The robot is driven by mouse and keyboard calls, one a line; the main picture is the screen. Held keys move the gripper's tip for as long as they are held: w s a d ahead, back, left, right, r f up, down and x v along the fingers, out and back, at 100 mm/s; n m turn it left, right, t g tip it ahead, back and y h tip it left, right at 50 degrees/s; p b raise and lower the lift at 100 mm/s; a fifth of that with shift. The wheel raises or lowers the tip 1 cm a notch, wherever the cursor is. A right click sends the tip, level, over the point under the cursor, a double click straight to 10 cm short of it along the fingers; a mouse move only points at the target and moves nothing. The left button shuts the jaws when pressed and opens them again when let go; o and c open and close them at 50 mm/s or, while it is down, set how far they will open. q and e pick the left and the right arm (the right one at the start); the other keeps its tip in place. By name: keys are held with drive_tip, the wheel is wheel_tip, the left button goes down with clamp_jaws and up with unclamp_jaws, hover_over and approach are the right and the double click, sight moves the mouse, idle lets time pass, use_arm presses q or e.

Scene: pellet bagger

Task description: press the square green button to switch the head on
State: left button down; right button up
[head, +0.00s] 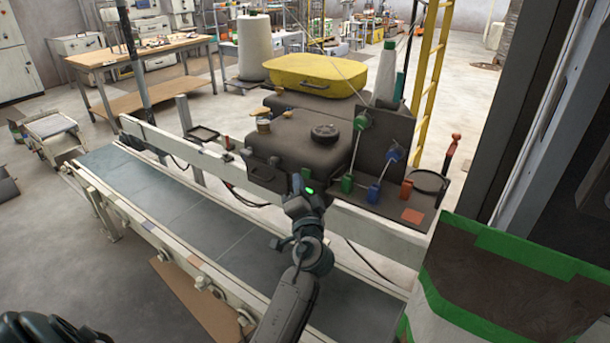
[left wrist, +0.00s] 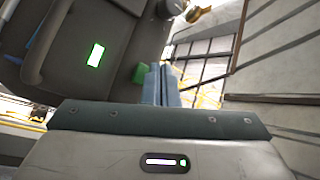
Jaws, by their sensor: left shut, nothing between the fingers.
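In the left wrist view a bright, lit green rectangle (left wrist: 96,54), which looks like the square green button, sits on a dark machine panel. My left gripper (left wrist: 161,72) is shut and empty, its blue-grey fingers to the right of the lit rectangle and apart from it in the picture. A darker green block (left wrist: 140,73) shows just left of the fingertips; I cannot tell whether they touch. In the head view my left gripper (head: 298,182) is in front of the dark machine (head: 310,135). A bright green patch shows at the gripper; I cannot tell whether it is the button or a gripper light.
A grey conveyor belt (head: 175,212) runs beneath my left arm, with a pale rail (head: 380,225) behind it. Green and blue levers (head: 374,193) stand right of the gripper. A green-edged dark bin (head: 520,285) is at lower right. A yellow case (head: 315,75) lies behind.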

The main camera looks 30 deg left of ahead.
use_arm(q)
drive_tip(key=shift+s, duration=0.2)
drive_tip(key=s, duration=0.6)
drive_tip(key=shift+a, duration=0.25)
